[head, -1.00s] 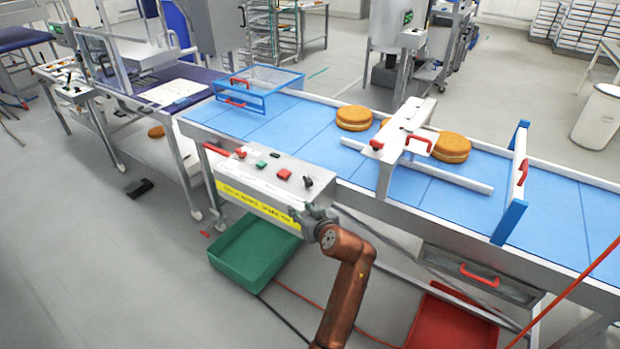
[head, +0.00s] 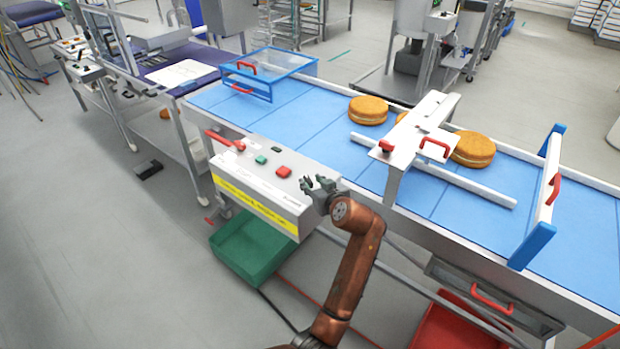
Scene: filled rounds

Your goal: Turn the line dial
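The control box (head: 262,188) with a yellow label strip is fixed to the near side of the blue conveyor. On its top are a green button (head: 261,160), a red button (head: 283,172) and a red lever (head: 218,139). My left gripper (head: 313,183) is at the right end of the box top, where the black dial sits. The dial is hidden by the dark fingers or blends with them. I cannot tell whether the fingers touch it or how far apart they are. My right gripper is not in view.
A green bin (head: 252,252) and a red bin (head: 455,328) stand below the conveyor. Round filled cakes (head: 368,110) lie on the blue belt (head: 350,172). A metal bridge (head: 420,130) with red handles and a blue-ended gate (head: 541,200) span the belt.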

